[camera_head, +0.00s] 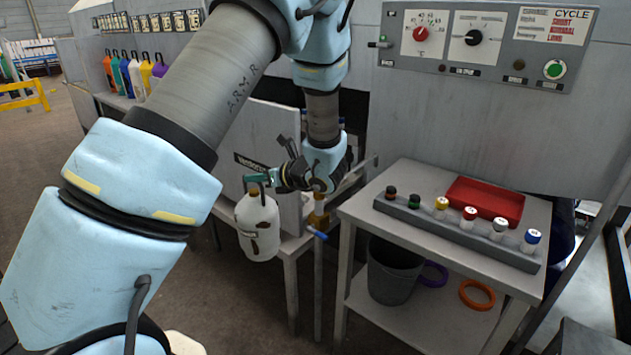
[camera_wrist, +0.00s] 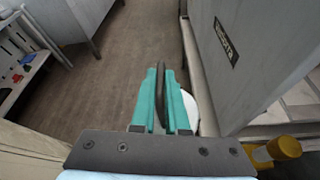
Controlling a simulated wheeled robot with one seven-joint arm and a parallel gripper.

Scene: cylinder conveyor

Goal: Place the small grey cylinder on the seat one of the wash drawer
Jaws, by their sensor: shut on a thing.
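My gripper (camera_head: 257,181), with green fingers, is shut on the dark handle of a white jug (camera_head: 256,232) with brown stains. The jug hangs upright below the fingers, clear of the floor. In the wrist view my gripper (camera_wrist: 165,98) has the dark handle (camera_wrist: 161,92) between its fingers, and a sliver of the white jug (camera_wrist: 191,110) shows behind them. I cannot make out a small grey cylinder apart from small capped bottles on the right table. I cannot clearly make out the wash drawer or its seats.
A grey labelled panel (camera_head: 262,135) stands close behind my gripper. A yellow fitting (camera_wrist: 284,148) is at lower right in the wrist view. The right table holds a bottle rack (camera_head: 455,232) and a red tray (camera_head: 485,198). Coloured jugs (camera_head: 129,76) stand at back left.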

